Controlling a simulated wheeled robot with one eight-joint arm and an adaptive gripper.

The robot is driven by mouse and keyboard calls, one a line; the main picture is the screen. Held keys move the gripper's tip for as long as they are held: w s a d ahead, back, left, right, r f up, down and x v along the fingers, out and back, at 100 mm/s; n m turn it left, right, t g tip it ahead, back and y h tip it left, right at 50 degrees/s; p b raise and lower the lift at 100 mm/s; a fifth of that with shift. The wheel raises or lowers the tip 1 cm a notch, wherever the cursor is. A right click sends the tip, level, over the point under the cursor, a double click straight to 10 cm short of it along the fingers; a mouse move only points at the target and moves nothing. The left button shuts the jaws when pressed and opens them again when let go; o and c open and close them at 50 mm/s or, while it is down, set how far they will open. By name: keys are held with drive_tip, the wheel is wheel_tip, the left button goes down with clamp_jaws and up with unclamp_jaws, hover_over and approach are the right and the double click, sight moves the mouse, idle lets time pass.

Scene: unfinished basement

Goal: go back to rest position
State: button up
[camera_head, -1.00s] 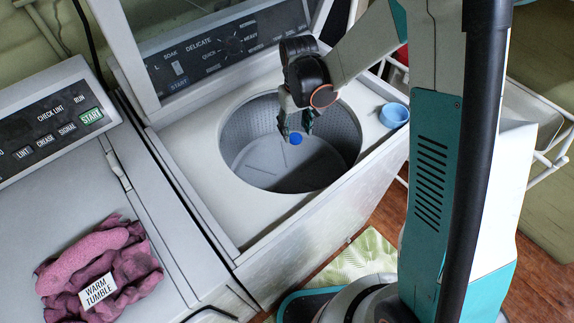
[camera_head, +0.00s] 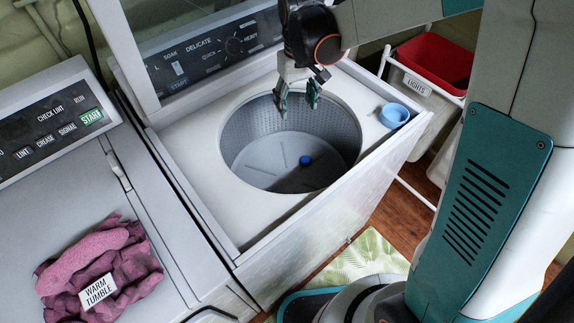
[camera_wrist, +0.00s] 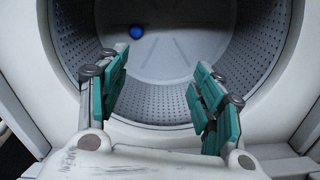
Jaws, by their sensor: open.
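My gripper (camera_head: 298,102) is open and empty, with its teal-padded fingers pointing down over the rim of the open washer (camera_head: 205,160). In the wrist view its two fingers (camera_wrist: 160,85) stand apart with nothing between them. A small round blue object (camera_head: 305,160) lies on the bottom of the grey perforated drum (camera_head: 255,160). It also shows in the wrist view (camera_wrist: 137,31), beyond the fingertips and apart from them.
A light blue cup (camera_head: 394,115) stands on the washer's right top. The raised lid and control panel (camera_head: 215,50) are behind the drum. Left is a dryer (camera_head: 75,180) with pink cloth (camera_head: 98,262) and a "WARM TUMBLE" card. A red bin (camera_head: 440,60) stands at the right.

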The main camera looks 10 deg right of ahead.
drive_tip(key=shift+r, duration=1.05)
drive_tip(key=s+d+r+m+t, duration=0.2)
drive_tip(key=s+d+r+t, duration=0.1)
drive_tip(key=s, duration=0.7)
drive_tip(key=s+d+r+m+t, duration=0.1)
drive_tip(key=s+d+r+t, duration=0.3)
drive_tip(key=s+d+r, duration=0.2)
drive_tip(key=shift+s+d+r+m, duration=0.2)
drive_tip(key=shift+s+d+m, duration=0.2)
drive_tip(key=shift+s+d, duration=1.3)
drive_tip(key=shift+s+a, duration=0.4)
drive_tip(key=shift+a, duration=0.05)
